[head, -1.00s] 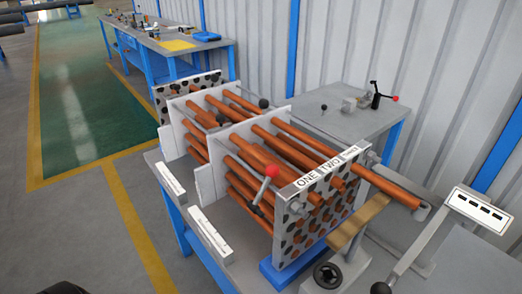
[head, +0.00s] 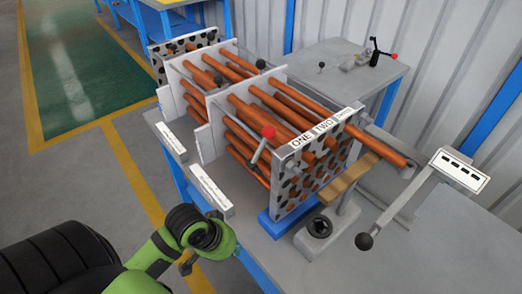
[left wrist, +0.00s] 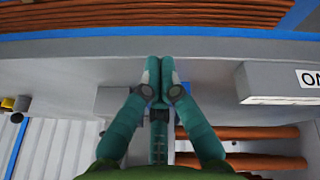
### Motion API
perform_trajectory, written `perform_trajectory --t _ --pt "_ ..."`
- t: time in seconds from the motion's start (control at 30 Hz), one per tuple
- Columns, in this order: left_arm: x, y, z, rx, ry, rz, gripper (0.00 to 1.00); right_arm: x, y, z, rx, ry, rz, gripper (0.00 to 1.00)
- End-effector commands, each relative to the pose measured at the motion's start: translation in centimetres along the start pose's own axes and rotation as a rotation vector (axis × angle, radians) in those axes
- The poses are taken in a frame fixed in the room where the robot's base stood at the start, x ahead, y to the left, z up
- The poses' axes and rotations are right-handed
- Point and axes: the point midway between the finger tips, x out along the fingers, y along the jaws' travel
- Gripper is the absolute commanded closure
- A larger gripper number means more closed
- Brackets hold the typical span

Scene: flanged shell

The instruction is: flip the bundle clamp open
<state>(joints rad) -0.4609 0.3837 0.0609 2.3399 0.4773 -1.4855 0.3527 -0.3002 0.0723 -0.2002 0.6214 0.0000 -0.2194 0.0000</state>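A lever with a red ball knob (head: 268,132) stands up, tilted, beside the front plate (head: 305,170) of the copper tube bundle (head: 265,110); it looks like the bundle clamp's handle. The plate's top label reads ONE, TWO and a smaller third word. My left arm comes in low at the left of the head view, its green wrist left of the bundle's near corner; the fingers are not clear there. In the left wrist view my left gripper (left wrist: 160,68) has its teal fingertips together, with nothing seen between them. The red knob is not visible there. My right gripper is not in view.
A bent arm with a black ball (head: 364,241) and a slotted white plate (head: 460,170) stand right of the bundle. A wooden block (head: 347,178) sits on a grey post by the front plate.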

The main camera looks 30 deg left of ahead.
Motion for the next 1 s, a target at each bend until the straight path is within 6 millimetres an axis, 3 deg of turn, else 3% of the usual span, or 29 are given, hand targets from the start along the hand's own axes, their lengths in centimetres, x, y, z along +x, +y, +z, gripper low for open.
perform_trajectory --t 0.27,0.37,0.6,0.8,1.0 --pt "-5.7 -3.2 -8.5 -0.362 0.032 0.177 1.0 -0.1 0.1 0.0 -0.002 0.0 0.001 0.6" --pt "-8.9 -3.8 -11.9 -0.503 0.039 0.259 1.0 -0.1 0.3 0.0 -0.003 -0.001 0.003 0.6" --pt "-18.7 -3.3 -19.0 -0.792 0.028 0.481 1.0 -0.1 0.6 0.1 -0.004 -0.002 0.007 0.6" --pt "-24.8 -2.0 -21.8 -0.918 -0.006 0.612 1.0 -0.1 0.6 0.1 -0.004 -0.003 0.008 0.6" --pt "-26.6 -1.5 -22.5 -0.952 -0.024 0.653 1.0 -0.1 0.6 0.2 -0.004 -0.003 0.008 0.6"
